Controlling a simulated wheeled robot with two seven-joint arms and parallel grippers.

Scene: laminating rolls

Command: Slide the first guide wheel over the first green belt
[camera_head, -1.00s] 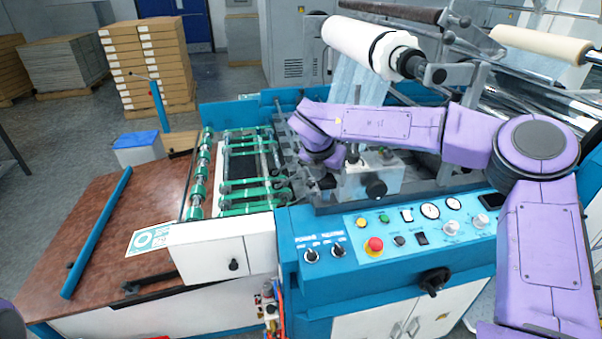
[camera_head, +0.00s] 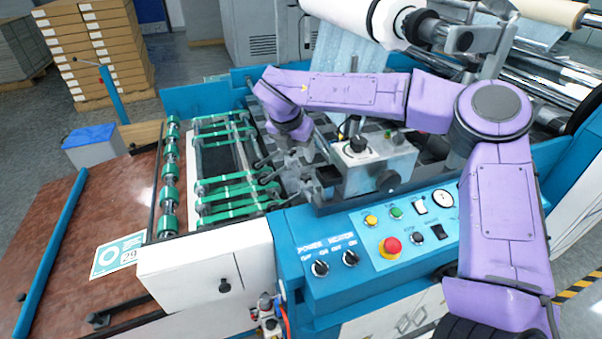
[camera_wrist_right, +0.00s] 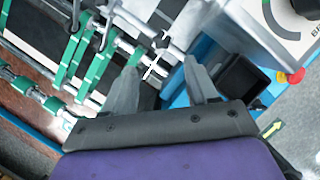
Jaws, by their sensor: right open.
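Several green belts run across the left feed section of the machine; one near belt (camera_head: 236,203) is in clear view. Their ends reach a metal shaft with small guide wheels; one guide wheel (camera_head: 272,188) sits near a belt end, and I cannot tell which is the first. In the right wrist view, green belts (camera_wrist_right: 99,68) lie left of the fingers, and a small metal fitting (camera_wrist_right: 156,70) on the shaft shows between the fingertips. My right gripper (camera_head: 287,164) is open above the shaft; its spread fingers also show in the wrist view (camera_wrist_right: 160,78). My left gripper is out of view.
A metal block with a black knob (camera_head: 390,181) stands just right of the gripper. The blue control panel (camera_head: 400,235) with a red button (camera_head: 390,247) lies in front. A large white roll (camera_head: 345,15) hangs behind. The brown table (camera_head: 60,225) at left is mostly clear.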

